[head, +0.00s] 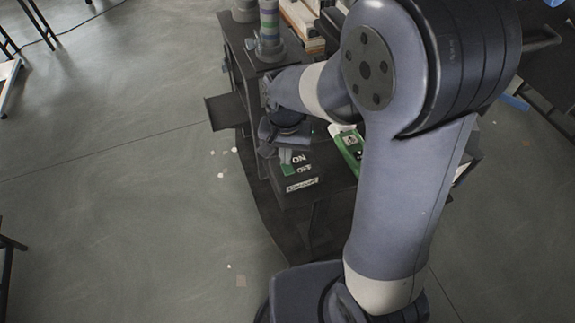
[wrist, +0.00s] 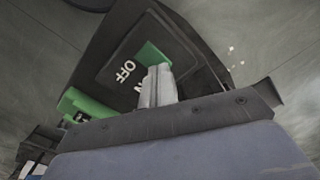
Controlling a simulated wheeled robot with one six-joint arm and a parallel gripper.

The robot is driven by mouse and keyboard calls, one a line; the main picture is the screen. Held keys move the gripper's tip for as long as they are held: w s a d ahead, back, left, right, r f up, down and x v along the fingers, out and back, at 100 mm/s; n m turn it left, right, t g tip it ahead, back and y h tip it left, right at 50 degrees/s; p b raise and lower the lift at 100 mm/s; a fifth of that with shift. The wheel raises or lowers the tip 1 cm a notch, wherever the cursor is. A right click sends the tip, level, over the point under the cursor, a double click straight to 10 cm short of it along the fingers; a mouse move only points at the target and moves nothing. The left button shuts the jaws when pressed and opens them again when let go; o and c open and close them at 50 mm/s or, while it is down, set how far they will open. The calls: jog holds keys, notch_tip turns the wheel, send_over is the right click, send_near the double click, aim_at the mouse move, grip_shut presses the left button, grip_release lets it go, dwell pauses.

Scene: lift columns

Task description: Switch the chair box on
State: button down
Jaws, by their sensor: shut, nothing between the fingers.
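A dark box (head: 292,188) with large white ON and OFF lettering and a green part (head: 286,169) stands below my gripper in the head view. Its front has a pale label (head: 302,184), too small to read surely. In the wrist view the box's dark panel (wrist: 118,62) shows OFF, with the other word mostly covered. A green part (wrist: 151,53) shows just beyond my gripper (wrist: 158,72). My gripper is shut and empty, its pale fingertips over the panel, overlapping the green part's edge. I cannot tell whether they touch.
A second green-and-white box (head: 347,143) lies to the right, partly behind my arm. A green piece (wrist: 84,104) shows at lower left in the wrist view. A banded cylinder (head: 269,28) stands on the dark cart's far end. The floor (head: 120,180) at left is mostly open.

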jog(key=shift+f, duration=0.35)
jog(key=shift+r, duration=0.1)
notch_tip(320, 180, up, 7)
jog(key=p, duration=0.5)
jog(key=shift+p, duration=0.3)
